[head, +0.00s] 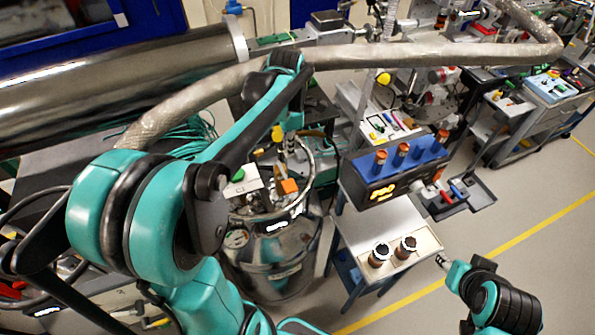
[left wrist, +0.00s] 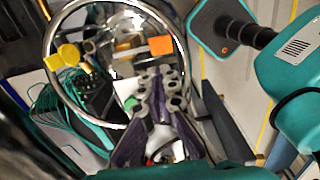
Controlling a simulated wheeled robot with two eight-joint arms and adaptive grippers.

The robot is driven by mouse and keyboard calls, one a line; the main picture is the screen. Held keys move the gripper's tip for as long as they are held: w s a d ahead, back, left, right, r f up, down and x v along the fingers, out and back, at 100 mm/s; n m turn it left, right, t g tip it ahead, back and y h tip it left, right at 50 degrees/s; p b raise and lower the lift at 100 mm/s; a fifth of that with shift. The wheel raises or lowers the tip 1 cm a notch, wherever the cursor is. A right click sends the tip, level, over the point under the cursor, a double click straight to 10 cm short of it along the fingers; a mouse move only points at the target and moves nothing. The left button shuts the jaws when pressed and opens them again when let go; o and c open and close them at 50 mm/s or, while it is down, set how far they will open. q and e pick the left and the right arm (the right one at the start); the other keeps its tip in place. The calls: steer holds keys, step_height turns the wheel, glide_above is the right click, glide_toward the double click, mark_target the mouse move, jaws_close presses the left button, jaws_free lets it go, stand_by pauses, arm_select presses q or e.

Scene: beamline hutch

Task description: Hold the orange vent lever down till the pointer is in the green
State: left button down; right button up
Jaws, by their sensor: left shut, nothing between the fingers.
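The orange vent lever (head: 289,186) is on top of the steel vessel (head: 275,262), inside its ring-shaped rim. It also shows in the left wrist view (left wrist: 160,45), just beyond my left fingertips. My left gripper (left wrist: 158,78) is shut and empty, pointing at the vessel top. A gap seems to remain between its tips and the lever, but contact is hard to judge. In the head view my left arm partly covers the vessel top. No pointer or green band can be read. My right gripper (head: 442,260) is low at the right, apart from the vessel; its finger opening is too small to tell.
A white cart (head: 385,225) stands right of the vessel, with two dark jars and a blue rack (head: 398,172) with orange-capped vials. A thick hose (head: 430,54) crosses above. Yellow knobs (left wrist: 68,53) and green cables lie left of the lever.

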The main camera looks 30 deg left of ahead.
mark_target(290, 185)
arm_select(q)
steer(key=shift+f, duration=0.15)
step_height(290, 185, down, 14)
steer(key=shift+r+p, duration=0.1)
steer(key=shift+p, duration=0.2)
stand_by(0.4)
steer(key=shift+s, duration=0.1)
